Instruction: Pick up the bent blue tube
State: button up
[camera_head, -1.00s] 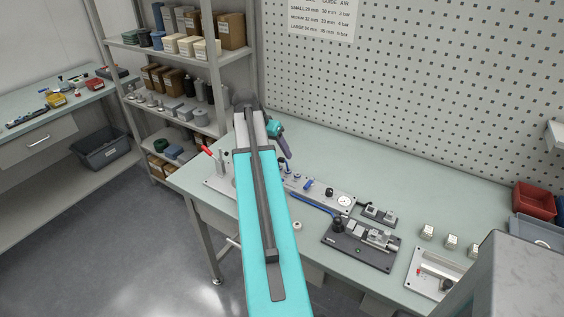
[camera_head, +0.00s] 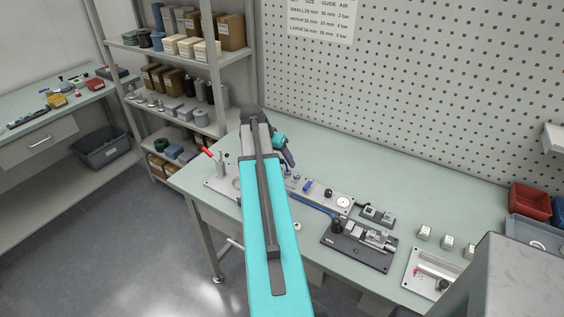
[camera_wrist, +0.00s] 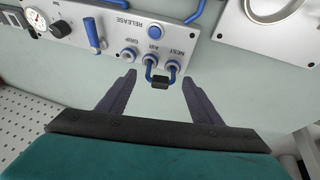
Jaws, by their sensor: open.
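A bent blue tube (camera_wrist: 148,71) makes a short U at the AIR and NEST ports of a grey panel (camera_wrist: 112,30), with a small black piece at its bend. My gripper (camera_wrist: 159,77) is open, its two dark fingers on either side of the bend; I cannot tell how far above it they are. In the head view my gripper (camera_head: 288,155) hangs over the back edge of the panel (camera_head: 325,197), and the U-shaped tube is too small to make out there. Another blue tube (camera_head: 312,206) runs along the panel's near side; part of it shows in the wrist view (camera_wrist: 195,12).
The panel carries a gauge (camera_head: 343,202), a blue lever (camera_wrist: 91,33) and a blue button (camera_wrist: 172,66). A red-handled clamp (camera_head: 208,153) stands at its left. A black fixture (camera_head: 358,252) sits to the right. The bench behind the panel is clear up to the pegboard (camera_head: 420,90).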

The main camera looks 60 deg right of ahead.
aim_at(281, 160)
jog(key=shift+d+f, duration=0.1)
jog(key=shift+f, duration=0.15)
dwell(0.4)
jog(key=c, duration=1.1)
jog(key=shift+r, duration=0.2)
jog(key=shift+c, duration=0.2)
jog(key=shift+r+b, duration=0.8)
jog(key=shift+r, duration=0.55)
jog(key=shift+s+r, duration=0.1)
jog(key=shift+r, duration=0.1)
jog(key=s+a+r+b, duration=0.1)
jog(key=s+a+b, duration=0.4)
jog(key=a, duration=0.7)
jog(key=shift+s, duration=0.5)
